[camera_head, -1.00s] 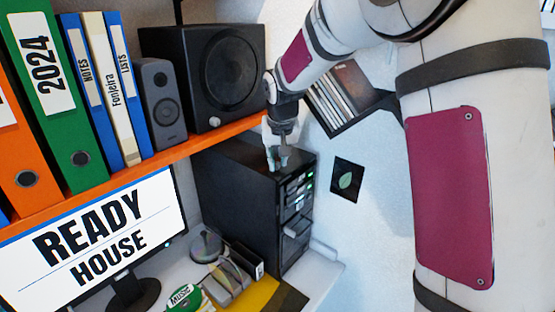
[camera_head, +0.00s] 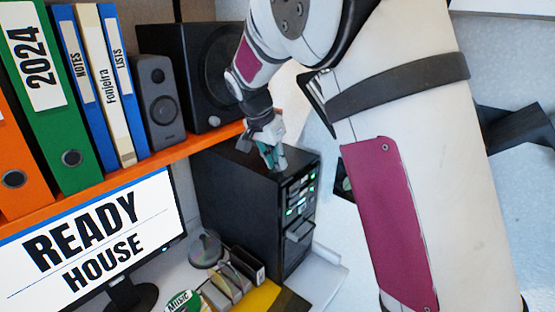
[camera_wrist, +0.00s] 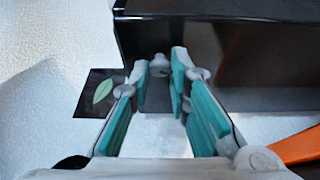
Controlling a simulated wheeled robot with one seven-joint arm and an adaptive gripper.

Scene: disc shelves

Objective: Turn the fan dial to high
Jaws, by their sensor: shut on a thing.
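The black tower case (camera_head: 235,205) stands under the orange shelf, with lit green lamps on its front. My gripper (camera_head: 276,164) is at the top of the case near its front edge, tilted, with its teal-lined fingers pointing down. In the wrist view my gripper (camera_wrist: 159,75) is shut on a small grey piece, which looks like the fan dial (camera_wrist: 159,67), between its fingertips. The fingers hide most of the dial. I cannot read its marks or its setting.
The orange shelf (camera_head: 168,157) with binders and the large black speaker (camera_head: 195,75) is close to the left of my arm. A monitor (camera_head: 95,245), a disc spindle (camera_head: 205,249) and a disc rack stand below. A leaf card (camera_wrist: 100,92) is on the right wall.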

